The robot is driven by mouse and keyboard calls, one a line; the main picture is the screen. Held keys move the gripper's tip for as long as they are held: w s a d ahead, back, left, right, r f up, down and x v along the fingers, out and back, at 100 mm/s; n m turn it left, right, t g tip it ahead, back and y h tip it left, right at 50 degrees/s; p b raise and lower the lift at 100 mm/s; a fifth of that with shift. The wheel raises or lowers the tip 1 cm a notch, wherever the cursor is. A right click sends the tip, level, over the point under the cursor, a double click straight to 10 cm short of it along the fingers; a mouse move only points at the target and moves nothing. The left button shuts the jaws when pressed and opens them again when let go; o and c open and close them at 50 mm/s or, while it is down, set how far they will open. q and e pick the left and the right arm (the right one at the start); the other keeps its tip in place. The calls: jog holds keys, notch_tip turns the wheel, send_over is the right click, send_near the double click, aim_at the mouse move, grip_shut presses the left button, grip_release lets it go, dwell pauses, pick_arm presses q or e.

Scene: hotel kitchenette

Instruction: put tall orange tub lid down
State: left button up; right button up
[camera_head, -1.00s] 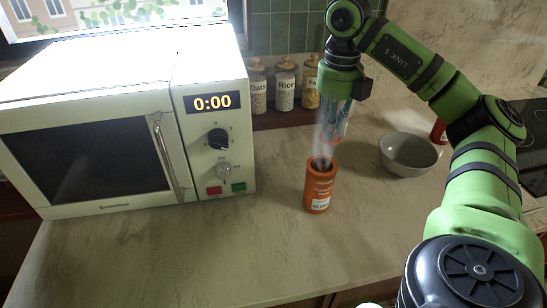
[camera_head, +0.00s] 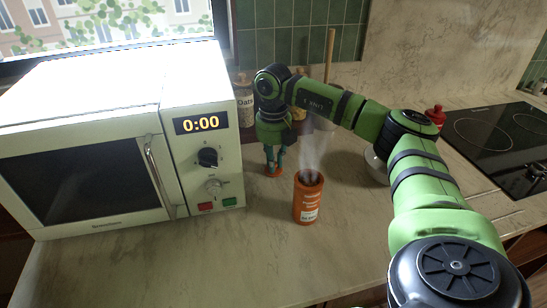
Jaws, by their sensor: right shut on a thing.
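The tall orange tub (camera_head: 308,204) stands upright on the counter, open at the top, with pale steam rising from it. My right gripper (camera_head: 274,164) points down behind and to the left of the tub, shut on the orange tub lid (camera_head: 274,172). The lid is low, at or just above the counter; I cannot tell whether it touches. My left gripper is not in view.
A white microwave (camera_head: 188,90) stands close on the left, its display reading 0:00. Jars (camera_head: 245,102) at the back and a grey bowl (camera_head: 376,166) are partly hidden by my right arm. A black hob (camera_head: 500,135) is at the right. The front counter is clear.

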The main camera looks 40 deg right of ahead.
jog(key=shift+f, duration=0.15)
jog(key=o, duration=0.8)
jog(key=shift+c, duration=0.2)
jog(key=shift+r, duration=0.6)
notch_tip(320, 180, up, 11)
jog(key=shift+b, duration=0.45)
jog(key=shift+r, duration=0.1)
